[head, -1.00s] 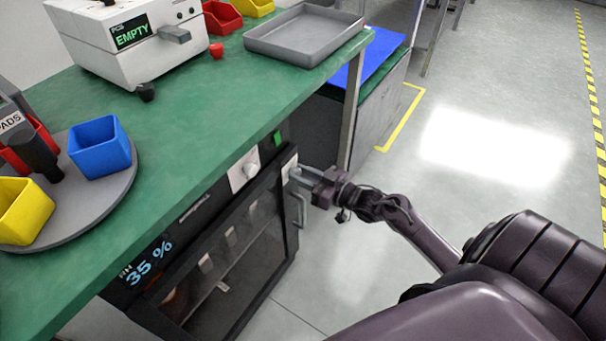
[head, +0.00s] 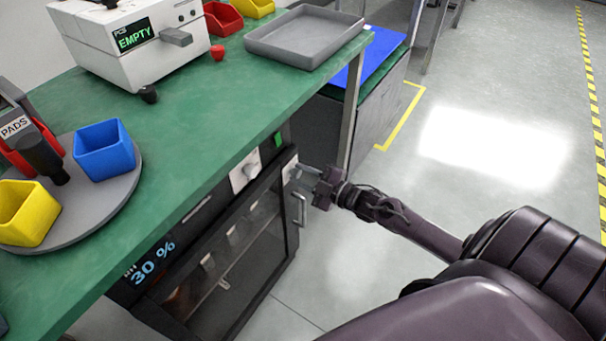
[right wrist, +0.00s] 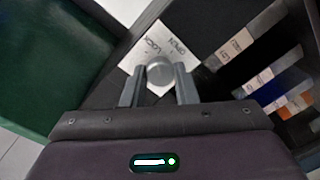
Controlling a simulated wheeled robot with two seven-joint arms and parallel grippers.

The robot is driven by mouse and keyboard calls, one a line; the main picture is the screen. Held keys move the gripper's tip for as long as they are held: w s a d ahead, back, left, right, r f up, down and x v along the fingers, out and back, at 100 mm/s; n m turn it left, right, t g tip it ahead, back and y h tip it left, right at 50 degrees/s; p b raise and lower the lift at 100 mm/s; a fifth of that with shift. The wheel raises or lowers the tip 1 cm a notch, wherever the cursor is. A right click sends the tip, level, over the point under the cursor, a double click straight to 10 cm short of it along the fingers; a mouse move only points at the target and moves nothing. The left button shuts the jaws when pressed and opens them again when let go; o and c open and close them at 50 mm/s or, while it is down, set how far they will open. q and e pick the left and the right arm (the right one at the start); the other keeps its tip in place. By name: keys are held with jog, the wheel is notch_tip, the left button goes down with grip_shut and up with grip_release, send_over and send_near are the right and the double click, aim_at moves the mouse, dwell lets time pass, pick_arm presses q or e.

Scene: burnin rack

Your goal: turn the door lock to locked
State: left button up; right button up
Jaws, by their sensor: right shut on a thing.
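The door lock is a round grey knob (right wrist: 160,72) on a white plate (right wrist: 135,58) lettered LOCK and OPEN in the right wrist view. My right gripper (right wrist: 160,78) is shut on the knob, one finger on each side. In the head view the right gripper (head: 298,174) is at the upper right corner of the dark cabinet's glass door (head: 255,262), which looks closed. The plate shows only partly there, and the knob is hidden by the fingers. I cannot read the knob's exact angle. My left gripper is not in view.
A bar handle (head: 301,209) stands out just below the gripper. The green bench top (head: 190,135) overhangs the cabinet, with a bench leg (head: 351,105) behind. A display (head: 152,264) reads 30 %. Open floor (head: 400,180) lies to the right.

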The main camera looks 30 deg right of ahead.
jog(key=shift+n, duration=0.9)
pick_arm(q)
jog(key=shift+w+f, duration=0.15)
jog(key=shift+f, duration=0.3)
pick_arm(e)
jog(key=n, duration=0.4)
jog(key=shift+a, duration=0.1)
jog(key=shift+f+n+h, duration=0.1)
jog(key=shift+n+h, duration=0.2)
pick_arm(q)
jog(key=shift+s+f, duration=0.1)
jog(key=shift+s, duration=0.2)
pick_arm(e)
jog(key=o, duration=1)
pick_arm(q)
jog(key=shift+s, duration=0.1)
